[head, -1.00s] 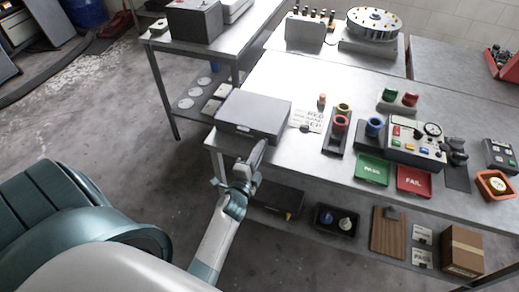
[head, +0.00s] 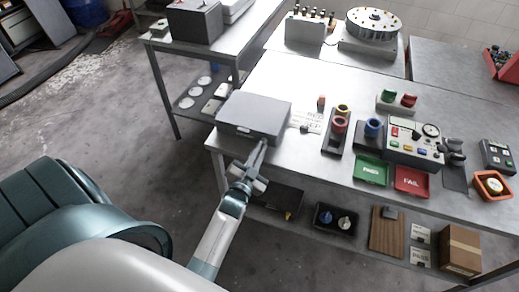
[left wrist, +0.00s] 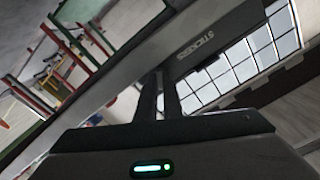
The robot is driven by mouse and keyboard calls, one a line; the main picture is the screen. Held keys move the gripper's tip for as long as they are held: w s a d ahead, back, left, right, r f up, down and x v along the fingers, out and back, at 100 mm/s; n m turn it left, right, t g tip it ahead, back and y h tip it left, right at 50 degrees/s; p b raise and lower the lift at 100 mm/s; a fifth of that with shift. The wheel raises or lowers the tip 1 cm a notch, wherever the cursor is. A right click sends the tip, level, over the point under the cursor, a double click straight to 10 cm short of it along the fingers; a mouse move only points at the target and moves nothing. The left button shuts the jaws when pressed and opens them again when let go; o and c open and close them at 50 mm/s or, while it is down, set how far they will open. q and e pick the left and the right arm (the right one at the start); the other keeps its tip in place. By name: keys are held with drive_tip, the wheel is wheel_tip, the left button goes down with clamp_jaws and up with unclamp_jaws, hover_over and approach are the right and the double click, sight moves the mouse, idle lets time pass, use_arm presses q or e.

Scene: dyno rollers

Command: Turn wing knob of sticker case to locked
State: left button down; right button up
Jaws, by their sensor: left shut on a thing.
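The sticker case (head: 253,114) is a grey, closed box on the near left corner of the metal table. Its dark front, lettered "STICKERS", runs slanted across the left wrist view (left wrist: 215,45). My left gripper (head: 260,148) reaches up from below to the case's front face. In the left wrist view its two fingers (left wrist: 160,82) are close together and meet the case front beside the lettering. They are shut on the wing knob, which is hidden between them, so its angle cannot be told. My right gripper is not in view.
A white lettered card (head: 314,119), a holder with coloured rings (head: 338,127), a green PASS tray (head: 372,169) and a red FAIL tray (head: 412,182) lie to the right. A lower shelf under the table holds a black tray (head: 336,220). Open floor lies left of my arm.

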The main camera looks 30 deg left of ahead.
use_arm(q)
drive_tip(key=n, duration=0.6)
drive_tip(key=shift+p, duration=0.4)
drive_tip(key=c, duration=2.2)
unclamp_jaws()
drive_tip(key=shift+s, duration=0.1)
drive_tip(key=shift+s+d+f, duration=0.1)
drive_tip(key=shift+s+d, duration=0.05)
drive_tip(key=shift+s, duration=0.35)
drive_tip(key=shift+b+v, duration=2.35)
drive_tip(key=shift+v, duration=5.7)
